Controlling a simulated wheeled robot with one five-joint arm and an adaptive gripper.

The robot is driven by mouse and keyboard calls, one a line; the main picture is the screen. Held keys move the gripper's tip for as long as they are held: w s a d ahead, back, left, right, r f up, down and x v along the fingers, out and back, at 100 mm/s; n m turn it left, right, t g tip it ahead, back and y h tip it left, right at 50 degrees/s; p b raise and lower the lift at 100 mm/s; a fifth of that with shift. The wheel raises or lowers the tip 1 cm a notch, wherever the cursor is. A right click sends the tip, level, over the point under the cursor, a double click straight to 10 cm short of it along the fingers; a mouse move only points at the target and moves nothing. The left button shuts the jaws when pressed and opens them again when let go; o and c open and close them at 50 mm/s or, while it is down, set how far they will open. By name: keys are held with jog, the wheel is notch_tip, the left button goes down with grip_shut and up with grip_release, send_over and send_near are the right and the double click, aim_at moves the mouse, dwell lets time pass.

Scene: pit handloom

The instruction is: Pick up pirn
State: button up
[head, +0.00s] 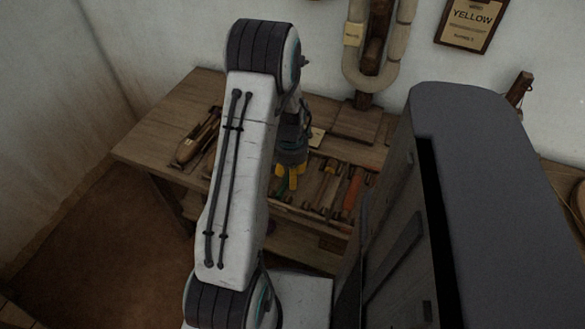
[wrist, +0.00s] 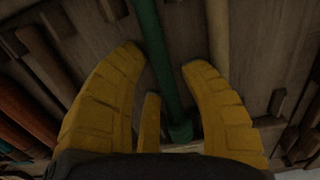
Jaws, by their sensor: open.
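Several pirns lie in a wooden rack on the bench. An orange-red pirn (head: 352,190) shows in the head view, right of my gripper (head: 289,180). In the wrist view, a green pirn (wrist: 155,50) runs lengthwise between the yellow fingers of my gripper (wrist: 164,57). The fingers are spread and empty, one on each side of it. I cannot tell how far above it they are. A cream pirn (wrist: 218,30) lies right of it, and orange-red ones (wrist: 22,108) lie at the left. My arm hides part of the rack in the head view.
The wooden bench (head: 150,145) stands against the white wall. A brown shuttle (head: 198,136) lies on its left part. A hank of pale yarn (head: 355,70) and a "YELLOW" sign (head: 470,20) hang on the wall. Wooden dividers (wrist: 112,9) separate the rack's slots.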

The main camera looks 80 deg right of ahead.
jog(key=shift+c, duration=0.3)
jog(key=c, duration=0.7)
jog(key=shift+r, duration=0.1)
grip_shut()
